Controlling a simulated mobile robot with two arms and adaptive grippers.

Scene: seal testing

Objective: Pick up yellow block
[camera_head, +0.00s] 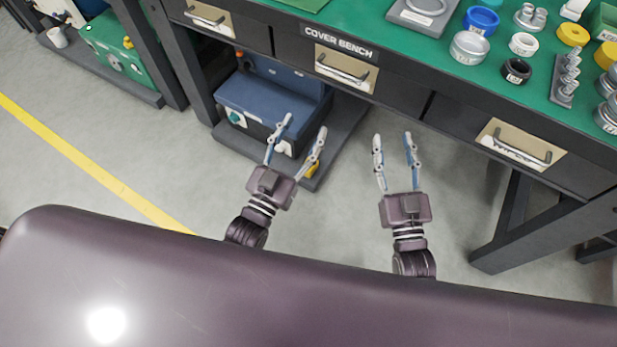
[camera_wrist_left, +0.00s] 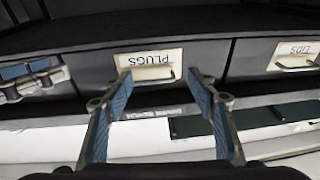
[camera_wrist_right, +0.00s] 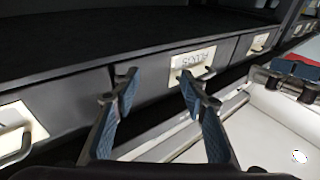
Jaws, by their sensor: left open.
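No clear yellow block shows. A small yellow piece (camera_head: 312,169) sits low by the blue machine, partly hidden by my left gripper's finger; I cannot tell whether it is a block. Yellow round parts (camera_head: 573,35) stand on the green bench top at the right. My left gripper (camera_head: 304,126) is open and empty in front of the bench, over the blue machine in the picture. It also shows open in the left wrist view (camera_wrist_left: 160,78), facing a drawer marked PLUGS. My right gripper (camera_head: 392,138) is open and empty, and also shows in the right wrist view (camera_wrist_right: 158,78).
The cover bench (camera_head: 340,45) has several drawers with handles along its front. Its top (camera_head: 365,22) holds cups, rings and metal parts at the right. A blue machine (camera_head: 270,105) stands below it on a dark platform. Grey floor (camera_head: 130,130) is clear at the left.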

